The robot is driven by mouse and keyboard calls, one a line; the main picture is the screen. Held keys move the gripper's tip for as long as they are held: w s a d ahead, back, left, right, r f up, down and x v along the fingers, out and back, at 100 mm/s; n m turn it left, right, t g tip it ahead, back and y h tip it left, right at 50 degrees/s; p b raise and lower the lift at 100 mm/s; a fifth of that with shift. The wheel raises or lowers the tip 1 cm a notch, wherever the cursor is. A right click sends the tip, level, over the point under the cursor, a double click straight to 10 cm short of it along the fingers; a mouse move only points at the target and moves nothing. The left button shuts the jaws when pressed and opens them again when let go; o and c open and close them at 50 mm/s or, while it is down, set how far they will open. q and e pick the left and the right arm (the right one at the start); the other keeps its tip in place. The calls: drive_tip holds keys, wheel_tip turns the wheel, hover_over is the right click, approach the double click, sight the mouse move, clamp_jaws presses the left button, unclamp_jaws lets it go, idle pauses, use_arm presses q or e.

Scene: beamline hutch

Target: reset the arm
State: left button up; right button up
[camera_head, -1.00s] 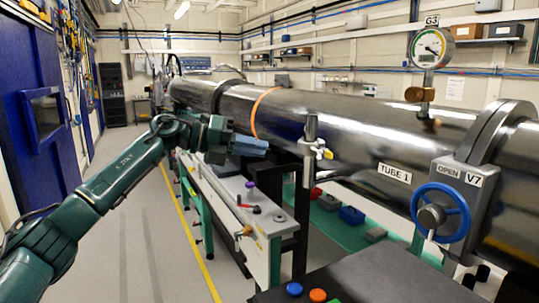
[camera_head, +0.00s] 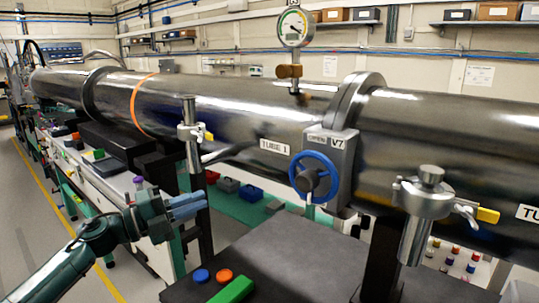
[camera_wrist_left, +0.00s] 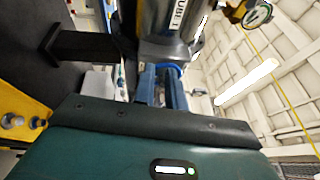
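My left arm (camera_head: 62,268) comes in from the lower left of the head view, reaching up and right. Its gripper (camera_head: 190,207) hangs empty in front of the steel tube, over the bench edge and left of the valve. In the left wrist view the two blue-grey fingers (camera_wrist_left: 161,88) show with a narrow gap between them and nothing held. Part of the blue valve wheel shows beyond the fingertips in that view. My right arm and gripper are not in view.
The long tube (camera_head: 235,120) crosses the view, with the blue valve wheel (camera_head: 331,175), a gauge (camera_head: 294,27) and clamp posts (camera_head: 189,135). A dark tabletop (camera_head: 310,262) with blue (camera_head: 201,275), orange (camera_head: 224,276) and green (camera_head: 232,291) pieces is at front. Open floor is at left.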

use_arm(q)
drive_tip(key=s+d+f+n+t+y, duration=0.25)
drive_tip(key=s+f+n+y, duration=0.2)
drive_tip(key=f+n, duration=0.45)
drive_tip(key=s+d+f+n+t+y, duration=0.2)
drive_tip(key=s+f+n+t+y, duration=0.15)
drive_tip(key=s+f+n, duration=0.4)
drive_tip(key=s+a+f+n+g+y, duration=0.2)
drive_tip(key=s+f+n+g+y, duration=0.3)
drive_tip(key=s+f+n, duration=0.6)
drive_tip(key=s+f, duration=0.7)
drive_tip(key=shift+s+f+y, duration=0.15)
drive_tip(key=shift+y, duration=0.15)
